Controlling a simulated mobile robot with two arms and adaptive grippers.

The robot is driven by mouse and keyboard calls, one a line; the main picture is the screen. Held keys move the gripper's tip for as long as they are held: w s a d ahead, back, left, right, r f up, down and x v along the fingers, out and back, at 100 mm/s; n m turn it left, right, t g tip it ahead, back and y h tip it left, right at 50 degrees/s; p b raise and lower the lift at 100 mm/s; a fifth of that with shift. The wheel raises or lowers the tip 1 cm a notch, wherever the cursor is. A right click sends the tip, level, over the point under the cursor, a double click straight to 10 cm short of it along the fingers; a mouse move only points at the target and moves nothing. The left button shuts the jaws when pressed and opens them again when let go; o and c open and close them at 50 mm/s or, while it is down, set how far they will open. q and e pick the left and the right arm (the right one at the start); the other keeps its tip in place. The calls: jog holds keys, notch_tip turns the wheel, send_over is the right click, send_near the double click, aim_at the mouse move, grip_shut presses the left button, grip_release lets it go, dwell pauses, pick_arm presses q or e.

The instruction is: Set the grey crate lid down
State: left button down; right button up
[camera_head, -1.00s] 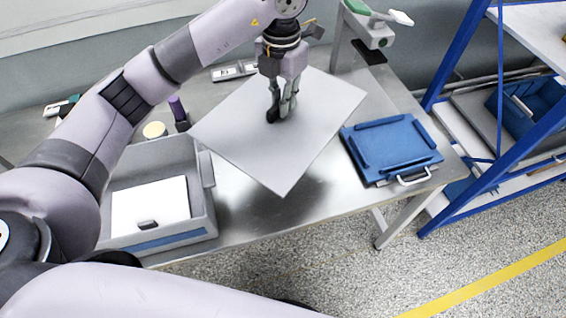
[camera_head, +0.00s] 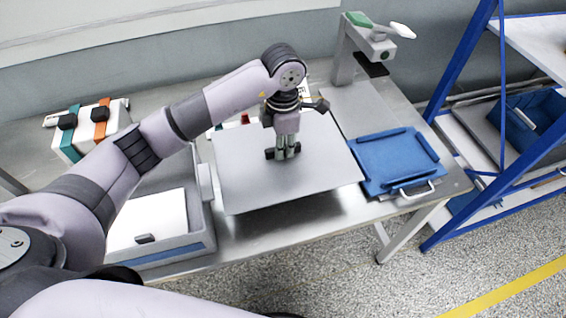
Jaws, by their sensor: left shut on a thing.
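The grey crate lid (camera_head: 290,188) is a flat light-grey sheet over the middle of the metal table. My left gripper (camera_head: 283,155) points down at its upper middle and is shut on the part of the lid there; the fingers hide what they grip. The lid lies nearly level, with a dark shadow under its front edge. I cannot tell whether any of it touches the table. Its right corner comes close to the blue tray. My right gripper is not in view.
A grey crate (camera_head: 205,240) with a white panel inside stands at left, close to the lid. A blue tray (camera_head: 395,160) with a metal handle lies at right. A press-like stand (camera_head: 345,60) is behind. A white case with straps (camera_head: 88,125) stands back left. A blue rack (camera_head: 490,140) is beyond the table.

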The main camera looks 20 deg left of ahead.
aim_at(283, 166)
pick_arm(q)
notch_tip(283, 166, down, 8)
jog(key=shift+r+p, duration=0.25)
jog(key=shift+p, duration=0.25)
jog(key=shift+f, duration=0.3)
jog(key=shift+f, duration=0.25)
jog(key=c, duration=1.6)
grip_release()
jog(key=shift+r, duration=0.1)
